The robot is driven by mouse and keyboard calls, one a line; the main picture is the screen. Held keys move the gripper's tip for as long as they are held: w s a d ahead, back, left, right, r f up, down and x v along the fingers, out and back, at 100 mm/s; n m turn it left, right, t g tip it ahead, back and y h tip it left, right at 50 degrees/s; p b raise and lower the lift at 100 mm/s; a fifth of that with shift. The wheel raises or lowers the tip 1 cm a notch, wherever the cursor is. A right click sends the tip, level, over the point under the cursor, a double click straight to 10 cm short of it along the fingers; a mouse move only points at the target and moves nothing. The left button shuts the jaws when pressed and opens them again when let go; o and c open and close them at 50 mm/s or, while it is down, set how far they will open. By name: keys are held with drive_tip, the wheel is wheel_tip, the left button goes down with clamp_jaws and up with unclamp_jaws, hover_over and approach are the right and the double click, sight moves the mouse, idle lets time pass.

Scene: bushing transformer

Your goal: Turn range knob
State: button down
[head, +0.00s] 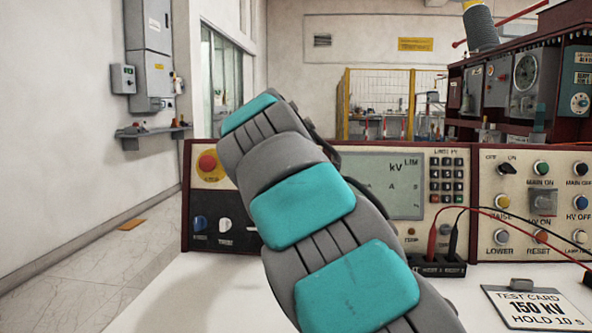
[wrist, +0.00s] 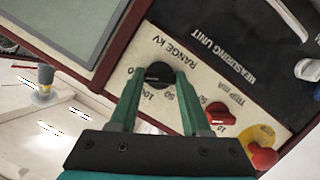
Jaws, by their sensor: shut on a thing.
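The range knob (wrist: 158,73) is a small black round knob under the upside-down "RANGE KV" lettering on the cream strip of the measuring unit (wrist: 165,40) in the wrist view. My gripper (wrist: 158,78) has its two green fingers on either side of the knob and is shut on it. The fingers hide parts of the printed scale around the knob. In the head view my grey and teal arm reaches to the measuring unit (head: 382,185) and hides the knob and the gripper.
A red knob (wrist: 221,113) and a red emergency button (wrist: 262,156) on a yellow plate sit close to the right finger. In the head view, red and black leads (head: 452,240) plug in right of my arm. A test card (head: 537,308) lies on the white bench.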

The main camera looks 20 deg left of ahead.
drive_tip(key=shift+c, duration=1.8)
unclamp_jaws()
drive_tip(key=shift+f, duration=0.1)
drive_tip(key=v, duration=0.7)
drive_tip(key=shift+s+r, duration=0.2)
drive_tip(key=shift+s, duration=0.15)
